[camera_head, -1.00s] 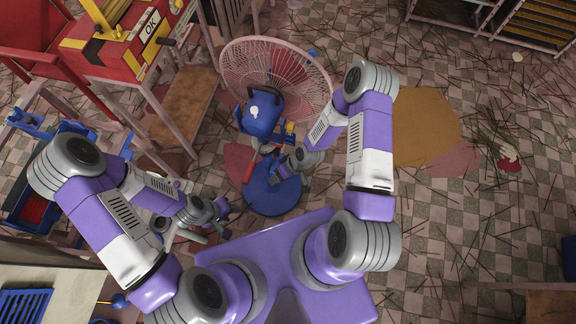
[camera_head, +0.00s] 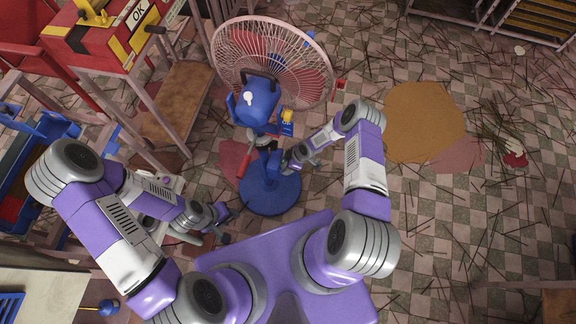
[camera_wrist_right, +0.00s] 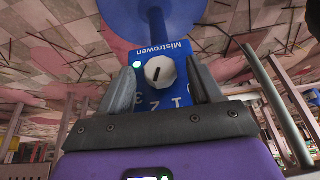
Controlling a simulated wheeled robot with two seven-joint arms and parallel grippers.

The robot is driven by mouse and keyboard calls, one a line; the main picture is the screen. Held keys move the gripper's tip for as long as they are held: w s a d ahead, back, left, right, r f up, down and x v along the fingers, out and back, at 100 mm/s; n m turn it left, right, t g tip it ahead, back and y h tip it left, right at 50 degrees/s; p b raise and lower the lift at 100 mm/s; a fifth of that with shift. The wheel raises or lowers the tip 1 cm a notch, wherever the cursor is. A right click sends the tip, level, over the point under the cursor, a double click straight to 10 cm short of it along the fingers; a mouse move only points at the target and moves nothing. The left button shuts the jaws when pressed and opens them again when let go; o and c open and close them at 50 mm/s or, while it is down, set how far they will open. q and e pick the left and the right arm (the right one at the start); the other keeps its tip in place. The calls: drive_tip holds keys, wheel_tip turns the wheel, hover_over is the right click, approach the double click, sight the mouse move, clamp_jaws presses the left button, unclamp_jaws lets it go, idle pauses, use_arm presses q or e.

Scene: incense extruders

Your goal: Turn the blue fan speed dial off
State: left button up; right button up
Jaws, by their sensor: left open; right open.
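The fan (camera_head: 272,65) stands upright on a round blue base (camera_head: 270,192) in the head view. Its blue control box (camera_wrist_right: 188,53), lettered "Mistrowen", shows in the right wrist view, upside down. A white round dial (camera_wrist_right: 160,72) with a short dark mark sits on it, with numbers below it in the picture. I cannot tell which setting the mark points to. My right gripper (camera_wrist_right: 162,68) is open, its fingers on either side of the dial; contact is not clear. In the head view it (camera_head: 287,165) is beside the fan's post. My left gripper (camera_head: 222,213) is open and empty, left of the base.
A small green light (camera_wrist_right: 137,65) is lit on the control box. A wooden-shelved stand (camera_head: 180,105) and a red and yellow machine (camera_head: 112,38) stand left of the fan. Thin sticks lie over the checkered floor (camera_head: 460,220) at the right, which is otherwise fairly open.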

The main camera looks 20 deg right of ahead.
drive_tip(key=shift+w+a+f, duration=0.1)
drive_tip(key=shift+a+f, duration=0.05)
drive_tip(key=shift+f, duration=0.1)
